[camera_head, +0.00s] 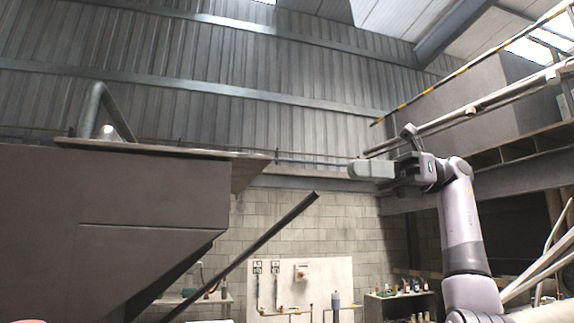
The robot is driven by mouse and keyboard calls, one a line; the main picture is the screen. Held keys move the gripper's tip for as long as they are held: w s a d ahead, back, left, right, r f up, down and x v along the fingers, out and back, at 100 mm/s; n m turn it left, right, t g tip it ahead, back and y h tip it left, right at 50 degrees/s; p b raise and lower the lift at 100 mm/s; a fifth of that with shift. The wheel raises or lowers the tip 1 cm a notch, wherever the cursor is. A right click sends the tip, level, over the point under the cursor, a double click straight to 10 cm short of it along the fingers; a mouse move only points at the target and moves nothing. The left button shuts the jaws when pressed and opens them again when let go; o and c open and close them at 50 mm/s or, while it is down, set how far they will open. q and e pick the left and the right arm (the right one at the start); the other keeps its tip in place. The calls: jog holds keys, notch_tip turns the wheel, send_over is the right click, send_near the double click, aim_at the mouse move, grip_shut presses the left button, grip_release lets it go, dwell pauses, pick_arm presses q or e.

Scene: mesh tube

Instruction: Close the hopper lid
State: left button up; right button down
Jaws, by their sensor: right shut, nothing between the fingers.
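The hopper (120,200) is a large dark grey body with sloping lower walls, filling the left of the head view. A thin flat edge (190,151) runs along its top; I cannot tell whether this is the lid or the rim. A bent grey pipe-like bar (93,105) rises above the top at the left. My right gripper (358,170) is shut and empty, pointing left at about the height of the hopper top. It is apart from the hopper, with a clear gap to its right corner. My left gripper is not in view.
A dark slanting bar (250,248) runs below the hopper's right side. A pale panel with fittings (300,285) stands against the block wall. A shelf with small items (400,293) is at the lower right. Long rails (480,110) cross the upper right.

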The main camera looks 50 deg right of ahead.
send_near(261, 157)
jog(key=w+a, duration=0.3)
jog(key=shift+w+a+f, duration=0.1)
jog(key=shift+w+a, duration=0.25)
jog(key=shift+a, duration=0.05)
jog(key=x, duration=0.5)
jog(key=shift+s+d, duration=0.1)
jog(key=shift+s, duration=0.05)
jog(key=v, duration=0.6)
jog(key=c, duration=1.6)
grip_release()
jog(key=shift+s+d, duration=0.1)
jog(key=shift+d, duration=0.25)
jog(key=o, duration=0.5)
jog(key=shift+s+d, duration=0.1)
jog(key=shift+d, duration=0.15)
jog(key=shift+o, duration=0.2)
